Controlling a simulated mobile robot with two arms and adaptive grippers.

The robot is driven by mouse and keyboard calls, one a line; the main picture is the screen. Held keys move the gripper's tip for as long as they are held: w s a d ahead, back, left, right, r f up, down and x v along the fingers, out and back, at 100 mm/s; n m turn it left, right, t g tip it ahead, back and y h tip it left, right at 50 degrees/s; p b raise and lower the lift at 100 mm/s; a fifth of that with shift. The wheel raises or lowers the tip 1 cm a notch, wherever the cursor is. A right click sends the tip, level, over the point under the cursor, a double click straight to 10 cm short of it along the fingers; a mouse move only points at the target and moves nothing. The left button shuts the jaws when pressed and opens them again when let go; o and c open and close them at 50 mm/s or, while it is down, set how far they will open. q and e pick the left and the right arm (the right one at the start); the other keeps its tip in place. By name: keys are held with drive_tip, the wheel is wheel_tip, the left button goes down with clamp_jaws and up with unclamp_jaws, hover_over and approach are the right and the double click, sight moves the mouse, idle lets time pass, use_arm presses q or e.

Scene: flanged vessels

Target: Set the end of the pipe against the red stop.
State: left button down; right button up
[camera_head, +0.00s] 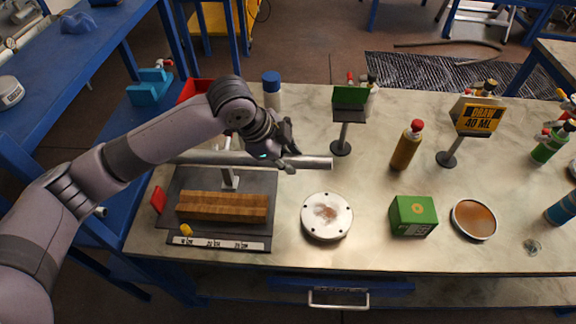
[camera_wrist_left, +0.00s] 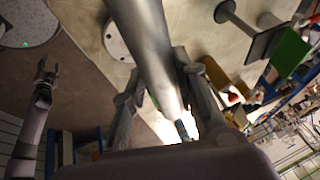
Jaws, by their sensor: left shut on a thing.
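My left gripper (camera_head: 286,152) is shut on a grey metal pipe (camera_head: 318,162), gripping it near its right end. The pipe lies roughly level above the back of a dark base plate (camera_head: 262,180), and its left part runs behind my forearm. In the left wrist view the pipe (camera_wrist_left: 146,40) runs between the fingers (camera_wrist_left: 160,88). The red stop (camera_head: 158,200) stands at the plate's left edge, in front of and below the pipe's left end, apart from it. My right gripper (camera_wrist_left: 46,75) shows small at the left of the wrist view, its finger opening unclear.
A wooden block (camera_head: 222,207), a yellow piece (camera_head: 186,229) and a marked scale strip (camera_head: 218,243) are on the plate. A post (camera_head: 229,180) stands below the pipe. A white round flange (camera_head: 327,216) and green box (camera_head: 413,215) lie to the right.

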use_arm(q)
drive_tip(key=shift+r, duration=0.25)
drive_tip(key=shift+f, duration=0.2)
drive_tip(key=shift+f+b, duration=4)
drive_tip(key=shift+f, duration=5.7)
drive_tip(key=shift+s, duration=0.1)
drive_tip(key=shift+a, duration=0.15)
drive_tip(key=shift+a+p, duration=0.4)
drive_tip(key=shift+a, duration=0.25)
drive_tip(key=c, duration=1.2)
unclamp_jaws()
drive_tip(key=shift+f, duration=0.1)
